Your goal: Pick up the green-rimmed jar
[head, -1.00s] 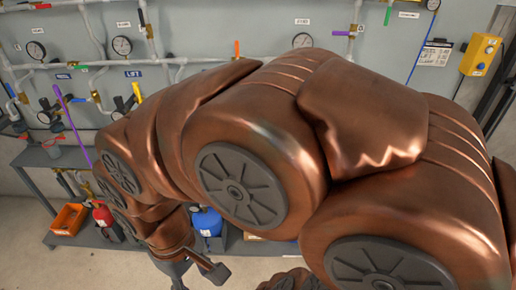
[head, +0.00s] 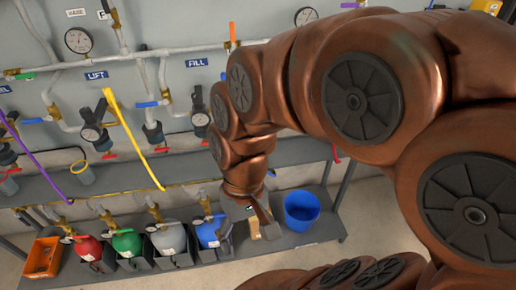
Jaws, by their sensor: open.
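I cannot make out a green-rimmed jar in the head view. A small jar-like cup with a yellow rim (head: 82,173) stands on the upper shelf at the left, below the pipes. My gripper (head: 250,228) points down over the lower shelf, between the blue cylinder (head: 209,232) and the blue bucket (head: 301,209). Its fingers are apart, with a small tan box partly visible behind them. I see nothing held. My arm covers much of the right side and hides what lies behind it.
A yellow hose (head: 133,138) and a purple hose (head: 32,158) hang before the gauges and pipes. Some upper shelf stretches are bare.

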